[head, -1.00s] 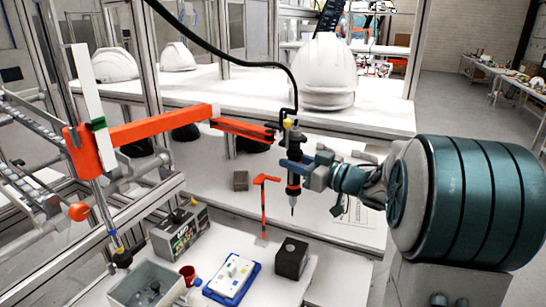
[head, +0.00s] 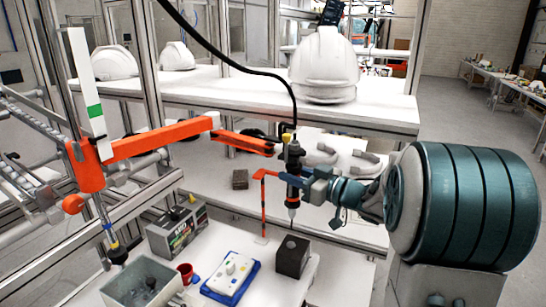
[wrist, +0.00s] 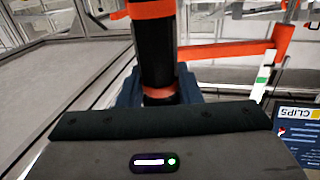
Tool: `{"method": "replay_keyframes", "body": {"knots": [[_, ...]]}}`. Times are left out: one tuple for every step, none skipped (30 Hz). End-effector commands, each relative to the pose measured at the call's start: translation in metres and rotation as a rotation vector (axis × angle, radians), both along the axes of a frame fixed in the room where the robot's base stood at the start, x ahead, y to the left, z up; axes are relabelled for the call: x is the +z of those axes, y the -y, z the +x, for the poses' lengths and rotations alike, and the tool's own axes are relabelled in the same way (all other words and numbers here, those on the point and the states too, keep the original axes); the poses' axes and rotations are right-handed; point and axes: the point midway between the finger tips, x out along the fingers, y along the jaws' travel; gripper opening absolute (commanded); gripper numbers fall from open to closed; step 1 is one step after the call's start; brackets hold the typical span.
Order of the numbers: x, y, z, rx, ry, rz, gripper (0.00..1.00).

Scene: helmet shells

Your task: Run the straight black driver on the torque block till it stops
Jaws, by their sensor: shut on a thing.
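The straight black driver (head: 294,160), with orange bands and a yellow collar, hangs upright from a black cable beneath the orange balancer arm (head: 160,136). My gripper (head: 302,180) is shut around its body, coming from the right. In the wrist view the driver's black body (wrist: 155,60) stands between the jaws; its tip is hidden there. The torque block (head: 292,258), a dark cube, sits on the white bench top below.
A blue-edged tray (head: 231,279) with a white board lies left of the block. A red cup (head: 185,272), grey bin (head: 142,283) and control box (head: 177,230) stand further left. A thin orange stand (head: 264,205) rises behind the block. White helmet shells (head: 324,68) sit on the shelf.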

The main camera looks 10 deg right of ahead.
Motion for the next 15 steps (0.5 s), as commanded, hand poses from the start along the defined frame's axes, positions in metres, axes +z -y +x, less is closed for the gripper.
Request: {"method": "replay_keyframes", "body": {"knots": [[0.001, 0.000, 0.000, 0.000, 0.000, 0.000, 0.00], [0.001, 0.000, 0.000, 0.000, 0.000, 0.000, 0.00], [0.001, 0.000, 0.000, 0.000, 0.000, 0.000, 0.00], [0.001, 0.000, 0.000, 0.000, 0.000, 0.000, 0.00], [0.001, 0.000, 0.000, 0.000, 0.000, 0.000, 0.00], [0.000, 0.000, 0.000, 0.000, 0.000, 0.000, 0.00], [-0.001, 0.000, 0.000, 0.000, -0.001, 0.000, 0.00], [-0.002, 0.000, 0.000, 0.000, -0.001, 0.000, 0.00], [-0.003, 0.000, 0.000, 0.000, -0.001, 0.000, 0.00], [-0.005, 0.000, 0.000, 0.000, -0.001, 0.000, 0.00], [-0.007, 0.000, 0.000, 0.000, -0.001, 0.000, 0.00], [-0.009, 0.000, 0.000, 0.000, -0.001, 0.000, 0.00], [-0.011, 0.000, 0.000, 0.000, -0.002, 0.001, 0.00], [-0.013, 0.000, 0.000, 0.000, -0.002, 0.001, 0.00], [-0.015, 0.000, 0.000, 0.000, -0.002, 0.001, 0.00]]}}
